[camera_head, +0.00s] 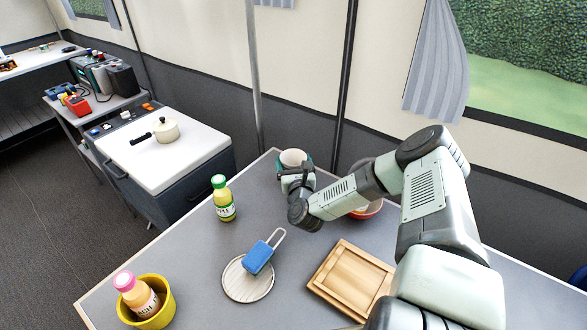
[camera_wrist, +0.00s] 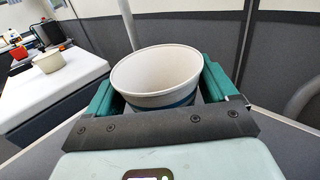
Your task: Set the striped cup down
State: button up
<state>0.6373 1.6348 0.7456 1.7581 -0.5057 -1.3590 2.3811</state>
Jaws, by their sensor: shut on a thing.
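The striped cup (camera_wrist: 155,82) is white inside with a blue band on its outer wall. It stands between the green fingers of my gripper (camera_wrist: 158,98) in the wrist view, which are shut on it. In the head view the cup (camera_head: 292,157) is at the far corner of the grey table (camera_head: 190,262), with my gripper (camera_head: 296,172) in front of it. The cup looks about upright, with its opening up. Its base is hidden, so I cannot tell whether it touches the table.
A green-capped bottle (camera_head: 222,199) stands left of my gripper. A red bowl (camera_head: 372,210) is partly behind my arm. A blue-headed tool (camera_head: 258,258) lies on a round board (camera_head: 238,284). A wooden tray (camera_head: 345,280) and a yellow pot (camera_head: 162,316) holding a pink-capped bottle (camera_head: 136,292) are nearer.

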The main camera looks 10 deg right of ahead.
jog(key=shift+f, duration=1)
jog(key=shift+f, duration=0.2)
jog(key=o, duration=0.8)
jog(key=shift+r, duration=0.1)
jog(key=shift+r, duration=0.15)
jog(key=s, duration=1.2)
